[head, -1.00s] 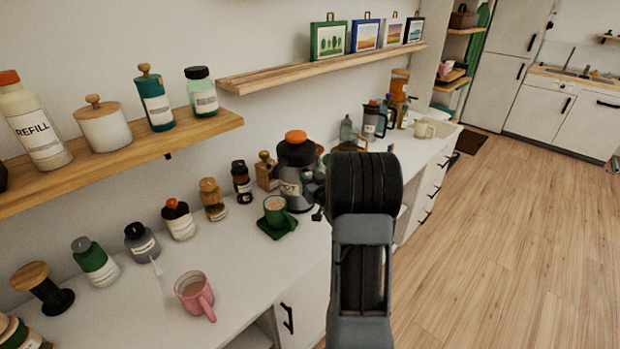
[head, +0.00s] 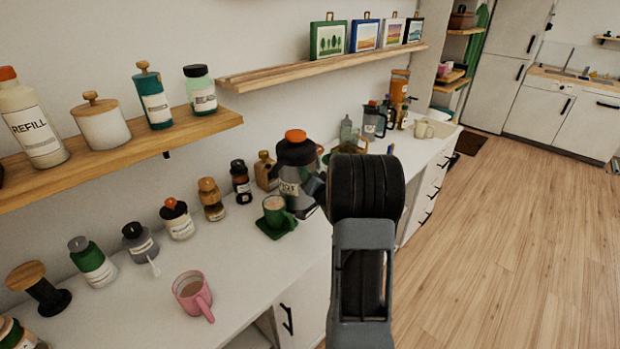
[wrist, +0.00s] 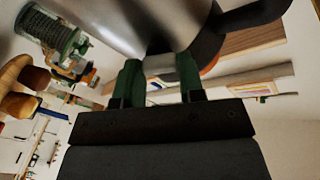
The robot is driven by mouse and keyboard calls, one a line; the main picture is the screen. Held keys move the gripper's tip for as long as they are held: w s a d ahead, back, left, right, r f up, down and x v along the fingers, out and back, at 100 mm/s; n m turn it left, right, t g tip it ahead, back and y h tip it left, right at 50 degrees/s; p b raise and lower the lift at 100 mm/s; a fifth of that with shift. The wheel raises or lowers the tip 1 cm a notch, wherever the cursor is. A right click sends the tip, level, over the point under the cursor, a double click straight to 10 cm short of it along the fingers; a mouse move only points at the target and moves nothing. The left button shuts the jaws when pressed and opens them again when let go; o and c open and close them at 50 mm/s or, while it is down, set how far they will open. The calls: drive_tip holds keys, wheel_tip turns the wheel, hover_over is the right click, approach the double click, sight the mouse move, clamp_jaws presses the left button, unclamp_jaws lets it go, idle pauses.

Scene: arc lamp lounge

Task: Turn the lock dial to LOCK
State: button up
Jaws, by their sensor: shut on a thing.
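A dark grey pot (head: 296,178) with a black top, an orange cap (head: 295,136) and a label stands on the counter. In the wrist view its silver body (wrist: 115,22) and dark lid (wrist: 180,28) loom close, with a bit of orange (wrist: 209,65) behind. My gripper (wrist: 160,75) has its two green fingers against the lid area, shut on a small grey part (wrist: 160,66), which seems to be the lock dial. Any LOCK marking cannot be read. In the head view my arm hides the pot's right side and most of the gripper.
A pink mug (head: 191,292) and several jars line the counter (head: 140,315). Wooden shelves (head: 185,136) hang above. The floor (head: 500,250) at right is clear.

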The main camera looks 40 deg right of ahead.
drive_tip(key=m+p, duration=0.2)
drive_tip(key=m, duration=0.8)
drive_tip(key=shift+f, duration=0.1)
drive_tip(key=shift+m, duration=0.5)
drive_tip(key=o, duration=0.9)
drive_tip(key=shift+o, duration=0.2)
drive_tip(key=s+a+b, duration=0.1)
drive_tip(key=s+a, duration=0.1)
drive_tip(key=s, duration=1.1)
drive_tip(key=shift+s, duration=0.35)
drive_tip(key=shift+a, duration=0.1)
